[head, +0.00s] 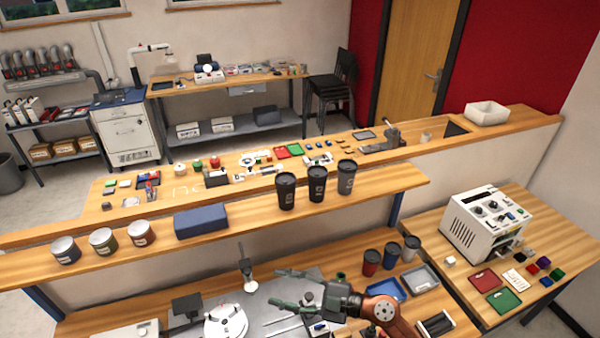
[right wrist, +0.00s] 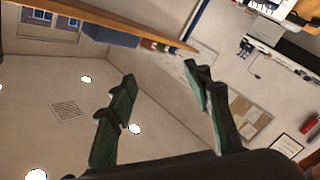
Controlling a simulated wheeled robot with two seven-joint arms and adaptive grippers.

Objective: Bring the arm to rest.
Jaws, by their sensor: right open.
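My right gripper (head: 276,287) is at the bottom centre of the head view. Its orange arm comes in from the lower right. Its two dark green fingers point left, spread apart, above the lower workbench with the grey plate (head: 262,322). In the right wrist view the gripper (right wrist: 160,72) shows both fingers apart with nothing between them, only the room's walls and ceiling behind. My left gripper is not in view.
Red, dark and grey cups (head: 371,262) and a blue tray (head: 388,289) stand close right of my right gripper. The shelf above holds black tumblers (head: 316,186), several cans and a blue box (head: 200,221). A white machine (head: 484,225) stands on the right table.

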